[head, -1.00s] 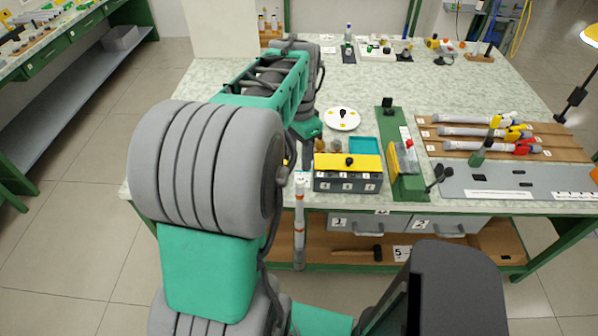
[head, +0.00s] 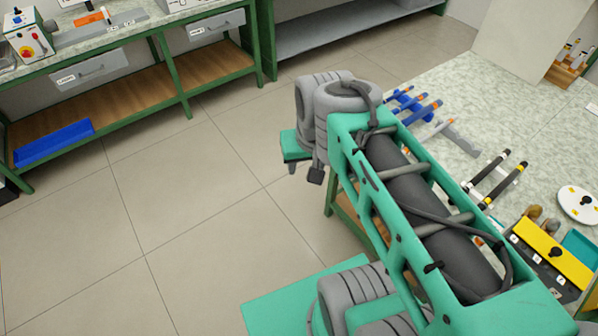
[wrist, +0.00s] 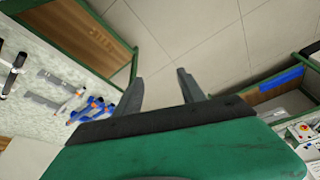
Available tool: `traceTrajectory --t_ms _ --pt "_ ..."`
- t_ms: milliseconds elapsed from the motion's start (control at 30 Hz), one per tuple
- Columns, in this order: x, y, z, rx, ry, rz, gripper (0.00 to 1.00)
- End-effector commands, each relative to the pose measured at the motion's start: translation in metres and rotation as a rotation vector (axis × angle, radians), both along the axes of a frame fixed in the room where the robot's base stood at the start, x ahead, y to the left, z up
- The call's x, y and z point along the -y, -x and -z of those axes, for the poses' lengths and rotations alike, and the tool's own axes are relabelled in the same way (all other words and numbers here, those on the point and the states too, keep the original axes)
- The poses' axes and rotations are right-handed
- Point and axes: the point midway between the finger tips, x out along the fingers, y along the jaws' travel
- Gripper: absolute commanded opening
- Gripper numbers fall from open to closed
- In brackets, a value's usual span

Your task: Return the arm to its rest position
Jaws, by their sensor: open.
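My gripper (head: 303,172) hangs over the open floor just left of the work table (head: 470,120) in the head view, at the end of my folded green and grey arm. Its two dark fingers point downward there. In the wrist view my gripper (wrist: 160,80) is open, with its fingers well apart and only floor tiles behind the gap. It holds nothing. My arm hides part of the table's near left edge in the head view.
Blue holders with rods (head: 412,104) and a black rod pair (head: 497,178) lie on the table. A box with a yellow top (head: 553,254) sits near my arm. A green-framed bench (head: 150,62) with a blue tray (head: 54,142) stands left. Floor between is clear.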

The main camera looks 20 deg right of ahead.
Motion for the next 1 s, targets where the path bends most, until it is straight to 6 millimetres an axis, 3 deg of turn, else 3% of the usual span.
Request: traceTrajectory --t_ms 33,167,1000 --pt "-0.021 0.003 0.003 0.015 0.011 -0.097 0.47" --pt "-0.044 0.008 0.007 0.030 0.026 -0.210 0.47" --pt "-0.044 0.008 0.008 0.029 0.026 -0.210 0.47"
